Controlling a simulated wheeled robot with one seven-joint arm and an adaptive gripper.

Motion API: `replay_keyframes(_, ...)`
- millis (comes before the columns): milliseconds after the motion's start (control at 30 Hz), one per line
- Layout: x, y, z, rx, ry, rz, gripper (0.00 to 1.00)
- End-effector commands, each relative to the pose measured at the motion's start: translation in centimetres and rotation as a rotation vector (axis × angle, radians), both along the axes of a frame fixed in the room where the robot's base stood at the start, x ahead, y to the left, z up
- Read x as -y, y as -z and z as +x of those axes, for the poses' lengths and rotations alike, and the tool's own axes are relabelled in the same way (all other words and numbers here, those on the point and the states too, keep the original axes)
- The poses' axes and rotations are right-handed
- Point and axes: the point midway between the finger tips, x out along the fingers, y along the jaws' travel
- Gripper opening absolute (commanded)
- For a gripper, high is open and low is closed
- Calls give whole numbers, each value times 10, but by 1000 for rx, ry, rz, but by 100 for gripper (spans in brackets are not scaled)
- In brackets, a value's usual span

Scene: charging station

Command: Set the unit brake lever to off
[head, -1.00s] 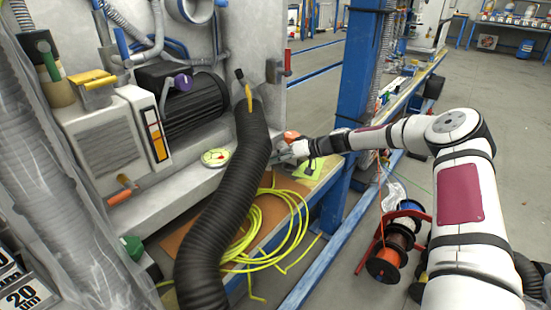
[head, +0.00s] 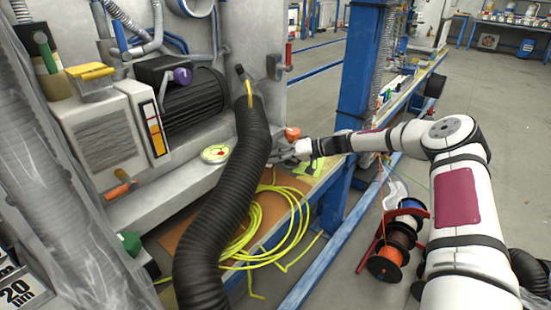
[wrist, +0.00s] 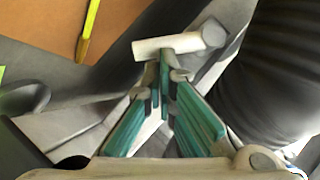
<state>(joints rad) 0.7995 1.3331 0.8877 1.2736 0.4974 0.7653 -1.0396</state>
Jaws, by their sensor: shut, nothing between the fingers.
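My gripper (head: 281,153) is at the right end of the grey bench ledge, beside the black ribbed hose, which may hide its tips. In the wrist view its teal-padded fingers (wrist: 164,90) are shut and empty. A pale bar with a round end (wrist: 180,42) lies just beyond the fingertips; I cannot tell whether they touch. No label shows which handle is the unit brake lever. Handles in view are a red one (head: 289,55) on the panel's right edge, an orange one (head: 118,190) at lower left and an orange-red knob (head: 292,133) just above my gripper.
The black ribbed hose (head: 225,205) crosses close to my gripper's left. A yellow cable coil (head: 295,225) lies below. A blue post (head: 360,75) stands behind my forearm. Cable reels (head: 390,250) stand on the floor. A round gauge (head: 215,153) lies on the ledge.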

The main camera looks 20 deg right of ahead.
Motion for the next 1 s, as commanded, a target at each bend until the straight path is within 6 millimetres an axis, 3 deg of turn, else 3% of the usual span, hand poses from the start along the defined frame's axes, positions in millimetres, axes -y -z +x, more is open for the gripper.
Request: replay_keyframes(1000, -5, 21, -3, -181, 0, 248, 0)
